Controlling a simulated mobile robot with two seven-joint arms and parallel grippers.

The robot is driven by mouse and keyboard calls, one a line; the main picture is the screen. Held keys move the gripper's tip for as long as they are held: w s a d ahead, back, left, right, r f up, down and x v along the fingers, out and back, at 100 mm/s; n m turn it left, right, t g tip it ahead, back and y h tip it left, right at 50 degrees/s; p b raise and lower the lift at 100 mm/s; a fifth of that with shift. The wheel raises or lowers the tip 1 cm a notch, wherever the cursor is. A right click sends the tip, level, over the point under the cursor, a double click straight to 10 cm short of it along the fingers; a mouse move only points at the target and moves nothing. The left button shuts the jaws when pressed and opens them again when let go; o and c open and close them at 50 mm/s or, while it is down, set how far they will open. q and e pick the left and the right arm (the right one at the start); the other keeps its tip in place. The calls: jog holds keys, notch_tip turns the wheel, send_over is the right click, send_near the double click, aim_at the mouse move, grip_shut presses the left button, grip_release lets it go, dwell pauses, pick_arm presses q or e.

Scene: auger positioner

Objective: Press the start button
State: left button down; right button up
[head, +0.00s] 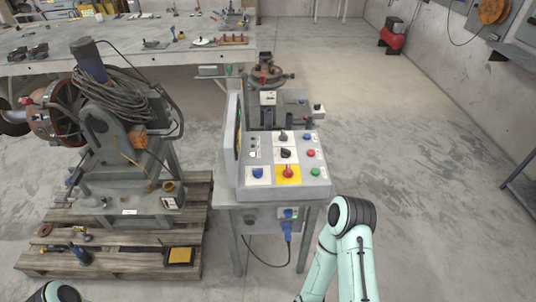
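A grey control panel (258,192) with a sloped top stands on legs in the middle of the head view. A green button (315,172) sits at its lower right, and a red button (310,153) is just above it. A red knob (288,172) on a yellow plate is left of the green button. Blue (258,173) and black (285,153) controls also show; labels are too small to read. My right arm rises at the lower right, in front of the panel's right side. Only a bit of my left arm shows at bottom left. Neither gripper is visible.
A wooden pallet (110,262) left of the panel carries a machine with coiled cable (115,98). A blue plug and cable (286,228) hang under the panel. A workbench (130,45) with tools stands behind. The floor to the right is mostly clear.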

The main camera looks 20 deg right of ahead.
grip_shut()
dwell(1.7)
